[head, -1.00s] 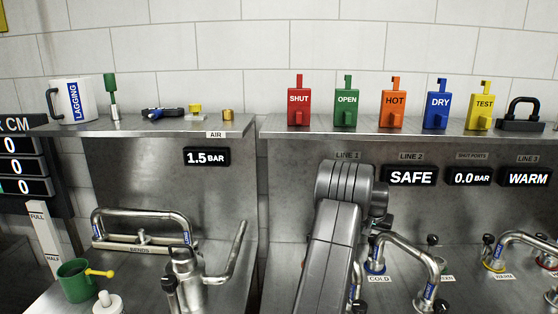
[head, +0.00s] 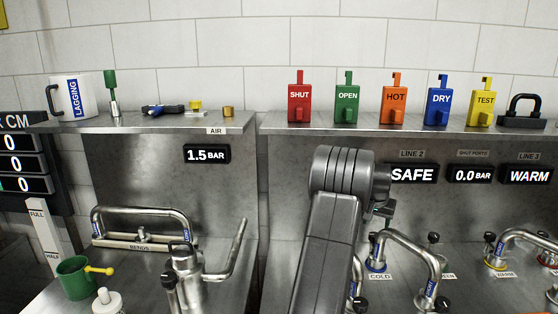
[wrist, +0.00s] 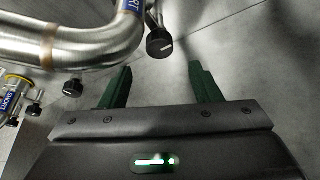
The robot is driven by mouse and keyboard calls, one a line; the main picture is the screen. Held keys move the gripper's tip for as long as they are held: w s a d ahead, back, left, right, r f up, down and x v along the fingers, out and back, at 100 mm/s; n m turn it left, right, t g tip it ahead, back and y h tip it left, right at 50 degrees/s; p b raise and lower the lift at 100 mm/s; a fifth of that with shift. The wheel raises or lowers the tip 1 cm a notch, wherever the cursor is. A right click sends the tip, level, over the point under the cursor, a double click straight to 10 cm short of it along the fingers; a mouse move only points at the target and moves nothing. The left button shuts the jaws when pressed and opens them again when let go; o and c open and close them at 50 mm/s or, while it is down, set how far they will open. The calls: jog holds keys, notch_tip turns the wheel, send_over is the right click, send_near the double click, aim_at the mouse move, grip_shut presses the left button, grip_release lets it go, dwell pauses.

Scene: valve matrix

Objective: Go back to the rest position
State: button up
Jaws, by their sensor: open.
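My gripper (wrist: 157,80) shows in the wrist view with its two dark green fingers apart and nothing between them. A bent steel pipe (wrist: 75,45) with a blue label passes above and to the left of the fingers. A black knob (wrist: 159,42) sits just beyond the gap between the fingertips, apart from them as far as I can tell. In the head view my arm stands in front of the line 1 area and hides its display.
Bent pipes (head: 415,257) with black knobs stand on the steel bench right of my arm. A shelf (head: 290,123) above holds several coloured tags, including the red SHUT tag (head: 299,104).

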aim_at(375, 234)
jog(key=v, duration=0.7)
jog(key=p+x, duration=0.1)
jog(key=x, duration=1.2)
jog(key=shift+w+d+f+p, duration=0.15)
jog(key=shift+f+p, duration=0.15)
jog(key=shift+p, duration=0.1)
jog(key=shift+r+n+y+p, duration=0.1)
jog(key=shift+n+y+p, duration=0.3)
jog(key=shift+n, duration=0.6)
jog(key=shift+n+t+y+p, duration=0.3)
jog(key=shift+n+y+p, duration=0.4)
jog(key=shift+n+p, duration=1)
jog(key=shift+s+d+r+n+b, duration=0.1)
jog(key=shift+s+r+n+b, duration=0.1)
jog(key=shift+r+n+b, duration=0.25)
jog(key=b+v, duration=0.2)
jog(key=v, duration=1)
jog(key=shift+s+r+b, duration=0.2)
jog(key=shift+b, duration=0.15)
jog(key=shift+a+m, duration=0.3)
jog(key=shift+m, duration=0.25)
